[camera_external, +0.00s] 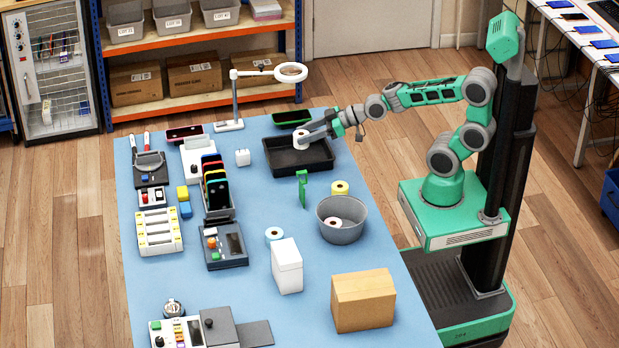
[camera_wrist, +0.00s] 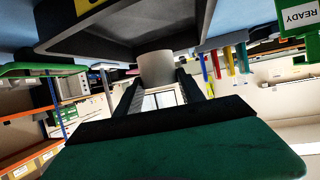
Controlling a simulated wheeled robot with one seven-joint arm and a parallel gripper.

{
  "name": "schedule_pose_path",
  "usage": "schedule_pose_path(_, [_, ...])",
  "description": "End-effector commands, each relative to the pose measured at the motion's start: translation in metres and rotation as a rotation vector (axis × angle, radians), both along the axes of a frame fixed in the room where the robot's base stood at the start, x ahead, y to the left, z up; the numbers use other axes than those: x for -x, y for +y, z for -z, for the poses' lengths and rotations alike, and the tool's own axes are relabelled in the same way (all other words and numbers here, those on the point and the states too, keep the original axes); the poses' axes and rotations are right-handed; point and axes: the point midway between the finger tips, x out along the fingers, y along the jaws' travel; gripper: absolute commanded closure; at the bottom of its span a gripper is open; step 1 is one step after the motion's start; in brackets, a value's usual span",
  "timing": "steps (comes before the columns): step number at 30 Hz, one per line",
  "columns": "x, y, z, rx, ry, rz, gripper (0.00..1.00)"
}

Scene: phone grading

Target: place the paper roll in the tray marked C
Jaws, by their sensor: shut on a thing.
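My gripper (camera_external: 309,138) is shut on a white paper roll (camera_external: 299,141), seen at the far end of the table in the external view. The roll also shows between the two dark fingers in the wrist view (camera_wrist: 157,67). The roll is over the black tray (camera_external: 312,167); I cannot tell whether it touches the floor of the tray. The tray fills the top of the wrist view (camera_wrist: 130,45), which looks inverted. A letter C cannot be read on the tray in either view.
A lamp with a ring head (camera_external: 291,72) stands behind the tray. A green-rimmed tray (camera_external: 291,118) lies close behind it. A green sign (camera_external: 302,188), a yellow roll (camera_external: 340,188) and a grey bowl (camera_external: 341,234) holding a white roll stand in front. Phones in a rack (camera_external: 218,213) are left.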

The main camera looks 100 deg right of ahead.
Motion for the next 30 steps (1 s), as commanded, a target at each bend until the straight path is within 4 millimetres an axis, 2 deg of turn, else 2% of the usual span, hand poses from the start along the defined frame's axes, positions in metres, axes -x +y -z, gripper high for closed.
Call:
schedule_pose_path(1, [-0.003, -0.008, -0.006, 0.007, -0.008, 0.007, 0.96])
schedule_pose_path(3, [-0.008, -0.009, -0.018, 0.014, -0.016, 0.002, 0.96])
schedule_pose_path(6, [-0.01, -0.01, -0.023, 0.018, -0.021, -0.002, 0.96])
schedule_pose_path(19, [-0.01, -0.008, 0.054, 0.006, -0.011, -0.005, 0.96])
schedule_pose_path(30, [-0.01, -0.008, 0.061, 0.009, -0.013, -0.005, 0.96])
